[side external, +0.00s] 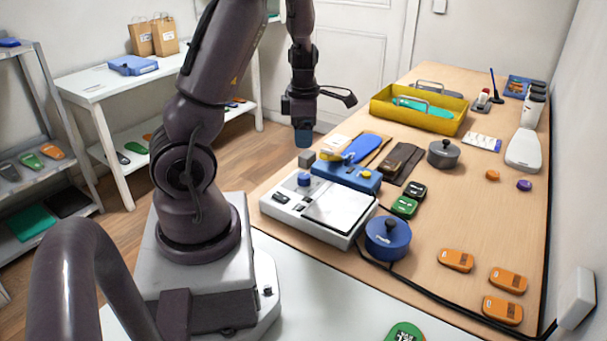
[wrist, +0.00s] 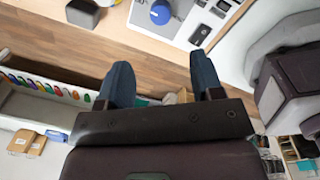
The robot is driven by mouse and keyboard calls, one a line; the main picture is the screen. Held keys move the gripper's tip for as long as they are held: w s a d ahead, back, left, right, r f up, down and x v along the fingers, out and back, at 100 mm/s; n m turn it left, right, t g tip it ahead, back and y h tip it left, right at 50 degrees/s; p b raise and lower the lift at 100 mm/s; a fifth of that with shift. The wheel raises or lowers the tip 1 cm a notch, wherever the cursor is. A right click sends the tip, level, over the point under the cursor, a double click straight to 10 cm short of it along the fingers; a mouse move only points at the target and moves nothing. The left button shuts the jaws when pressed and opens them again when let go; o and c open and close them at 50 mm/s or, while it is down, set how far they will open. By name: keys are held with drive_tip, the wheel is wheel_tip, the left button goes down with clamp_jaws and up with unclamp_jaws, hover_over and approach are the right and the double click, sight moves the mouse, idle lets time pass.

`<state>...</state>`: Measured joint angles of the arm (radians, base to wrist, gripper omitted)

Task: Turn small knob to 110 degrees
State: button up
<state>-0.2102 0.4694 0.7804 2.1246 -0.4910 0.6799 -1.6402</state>
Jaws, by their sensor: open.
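A white machine (side external: 283,210) stands at the near left of the wooden table, with a pale flat plate on top. A round blue knob (side external: 304,179) sits on its back left corner; it also shows at the top of the wrist view (wrist: 160,12). A blue box (side external: 345,177) behind the plate carries a small yellow knob (side external: 366,173). Which knob is the small one, and its angle, I cannot tell. My gripper (side external: 303,138) hangs above and behind the machine, apart from both knobs. Its two blue fingers are spread and empty in the wrist view (wrist: 163,78).
A grey block (side external: 306,158) stands by the table's left edge. A blue lidded pot (side external: 388,240) stands right of the machine, near a black cable. The table's middle right is mostly clear.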

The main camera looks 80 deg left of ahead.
sight(304, 176)
drive_tip(key=f, duration=1.2)
drive_tip(key=shift+a+f, duration=0.1)
drive_tip(key=shift+a, duration=0.15)
drive_tip(key=c, duration=0.9)
